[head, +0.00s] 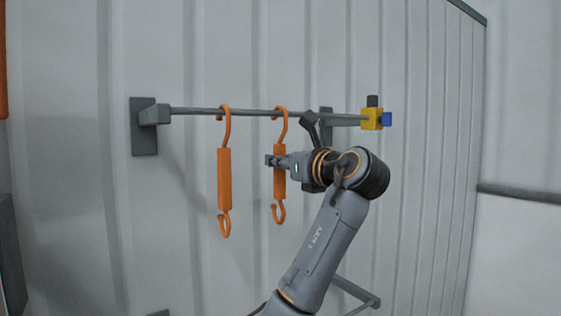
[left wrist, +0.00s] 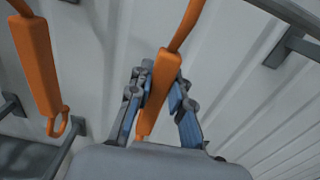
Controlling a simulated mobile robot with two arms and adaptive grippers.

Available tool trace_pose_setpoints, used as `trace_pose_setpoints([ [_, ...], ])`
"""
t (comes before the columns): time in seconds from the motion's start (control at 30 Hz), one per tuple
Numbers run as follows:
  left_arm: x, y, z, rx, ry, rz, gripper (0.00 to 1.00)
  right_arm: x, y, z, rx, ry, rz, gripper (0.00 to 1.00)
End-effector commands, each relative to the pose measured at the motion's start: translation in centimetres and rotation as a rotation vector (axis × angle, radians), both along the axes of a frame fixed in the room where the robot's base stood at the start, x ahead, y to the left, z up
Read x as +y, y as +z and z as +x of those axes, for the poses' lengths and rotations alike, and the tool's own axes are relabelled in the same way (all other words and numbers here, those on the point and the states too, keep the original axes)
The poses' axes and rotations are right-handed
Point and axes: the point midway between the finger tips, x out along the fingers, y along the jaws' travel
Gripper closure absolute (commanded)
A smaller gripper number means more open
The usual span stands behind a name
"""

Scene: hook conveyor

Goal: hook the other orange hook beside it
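Two orange hooks hang side by side on a thin grey rod (head: 190,111). The left orange hook (head: 224,180) hangs upright and free; it also shows at the left of the left wrist view (left wrist: 36,65). The right orange hook (head: 280,184) has its upper curve over the rod, with a gap between the two. My left gripper (head: 273,160) is at the right hook's body. In the left wrist view its fingers (left wrist: 164,84) lie close against both sides of that hook (left wrist: 158,95) and appear shut on it. My right gripper is not in view.
The rod is held by a grey wall bracket (head: 144,126) at the left and another bracket behind my arm. A yellow block (head: 372,119) with a blue part (head: 387,119) sits at the right end. The ribbed wall (head: 60,200) stands close behind the hooks.

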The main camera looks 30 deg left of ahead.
Motion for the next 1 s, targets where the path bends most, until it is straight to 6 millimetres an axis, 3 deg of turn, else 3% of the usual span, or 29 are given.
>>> trace_pose_setpoints([
  [0.03,0.0,0.1,0.0,-0.001,0.000,0.001,0.71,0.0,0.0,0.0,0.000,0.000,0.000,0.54],
  [0.1,0.0,0.1,0.0,-0.001,0.000,0.001,0.56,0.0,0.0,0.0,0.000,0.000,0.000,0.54],
  [0.13,0.0,0.1,0.0,-0.001,0.000,0.001,0.54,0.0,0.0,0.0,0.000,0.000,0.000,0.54],
  [0.53,-0.8,0.0,-0.3,0.000,-0.001,0.000,0.54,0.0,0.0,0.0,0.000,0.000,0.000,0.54],
  [1.0,-9.1,0.1,-3.8,-0.001,-0.003,0.001,0.54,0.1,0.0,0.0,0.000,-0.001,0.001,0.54],
])
